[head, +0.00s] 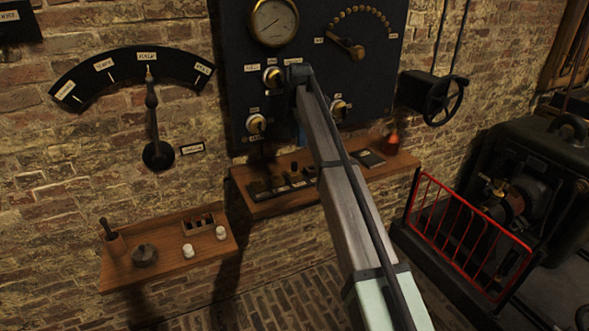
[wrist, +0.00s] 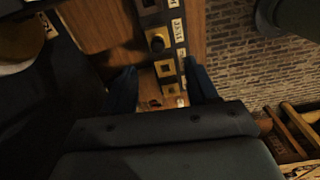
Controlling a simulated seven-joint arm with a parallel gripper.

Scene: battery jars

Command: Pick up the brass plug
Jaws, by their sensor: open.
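My gripper (wrist: 161,88) is open, with its two blue fingers apart above a strip of brass blocks (wrist: 165,68) with square dark holes. Nothing shows held between the fingers. A dark round-topped knob on a brass base (wrist: 157,40) stands in this strip, beyond the fingertips in the wrist view; it may be the brass plug, but I cannot tell for sure. In the head view the dark strip (head: 262,188) lies on the middle wooden shelf, and a small upright piece (head: 294,167) stands on it. My arm hides part of this shelf, and the gripper is mostly hidden there.
A black panel (head: 230,75) with a gauge and knobs rises behind the shelf. An orange-red flask (head: 392,141) stands at the shelf's right. The left shelf (head: 165,275) bears a handled piece, a dark knob and two white knobs. A red guard rail (head: 470,225) stands right.

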